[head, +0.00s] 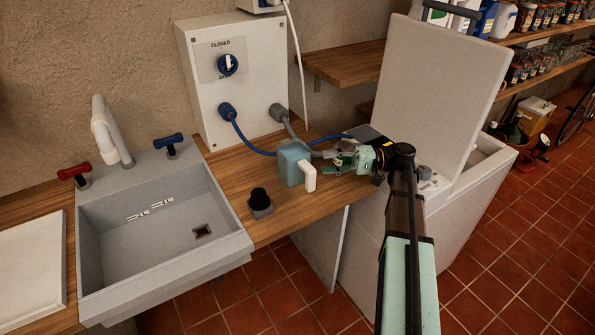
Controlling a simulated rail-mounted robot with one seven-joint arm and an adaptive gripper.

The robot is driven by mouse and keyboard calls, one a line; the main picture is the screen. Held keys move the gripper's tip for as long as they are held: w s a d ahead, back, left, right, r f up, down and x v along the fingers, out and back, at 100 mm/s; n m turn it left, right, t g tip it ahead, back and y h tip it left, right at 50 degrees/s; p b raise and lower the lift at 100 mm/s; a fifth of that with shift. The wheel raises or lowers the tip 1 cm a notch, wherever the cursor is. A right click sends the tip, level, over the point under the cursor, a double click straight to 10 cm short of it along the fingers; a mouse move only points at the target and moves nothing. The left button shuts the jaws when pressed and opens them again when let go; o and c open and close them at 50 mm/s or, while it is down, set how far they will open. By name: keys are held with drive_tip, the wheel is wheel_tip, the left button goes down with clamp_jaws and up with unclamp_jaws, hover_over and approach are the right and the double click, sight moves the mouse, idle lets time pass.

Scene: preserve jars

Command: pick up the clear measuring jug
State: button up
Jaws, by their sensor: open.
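A squarish, bluish see-through jug (292,162) with a white handle (309,178) stands upright on the wooden counter. It looks like the measuring jug. My gripper (326,162) is open, with its fingers pointing left towards the jug from its right side. The fingertips are close to the jug; I cannot tell whether they touch it. Nothing shows held between the fingers.
A small black-topped object (260,203) stands on the counter (240,171) left of the jug. Behind are a control box (233,83) and a blue hose (245,143). A grey sink (150,240) lies left; a white appliance with raised lid (433,88) stands right.

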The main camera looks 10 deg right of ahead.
sight(309, 163)
drive_tip(key=a, duration=0.3)
drive_tip(key=a+p, duration=0.1)
drive_tip(key=a, duration=0.1)
drive_tip(key=shift+w, duration=0.25)
clamp_jaws()
